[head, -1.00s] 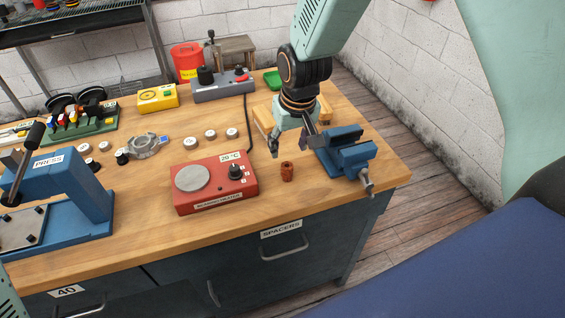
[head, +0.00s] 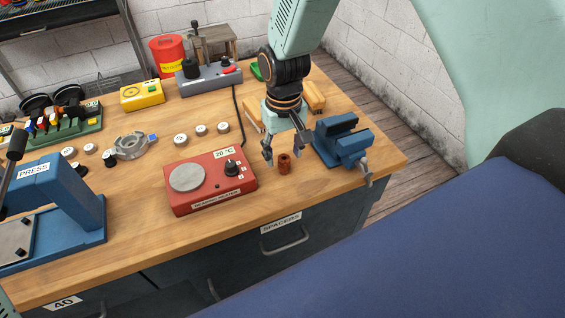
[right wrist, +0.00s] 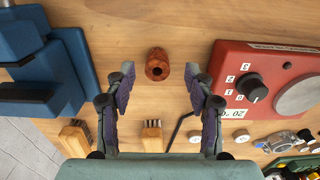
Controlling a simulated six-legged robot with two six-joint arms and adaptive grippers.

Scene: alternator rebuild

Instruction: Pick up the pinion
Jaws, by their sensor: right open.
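The pinion appears to be the small reddish-brown ribbed cylinder with a bore (head: 284,164). It stands upright on the wooden bench between the red heater and the blue vise. In the right wrist view it (right wrist: 158,64) lies centred between the fingertips, slightly beyond them. My right gripper (head: 285,152) is open and empty, pointing down just above and behind the pinion. In the right wrist view its two fingers (right wrist: 159,75) are spread wide, with clear gaps on both sides of the pinion. My left gripper is not in view.
The red heater (head: 210,183) stands left of the pinion, and the blue vise (head: 340,143) stands right. Two wooden-handled brushes (head: 315,97) lie behind the gripper. Several white round parts (head: 200,129) and a grey housing (head: 131,146) lie further left. Bare bench is in front of the pinion.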

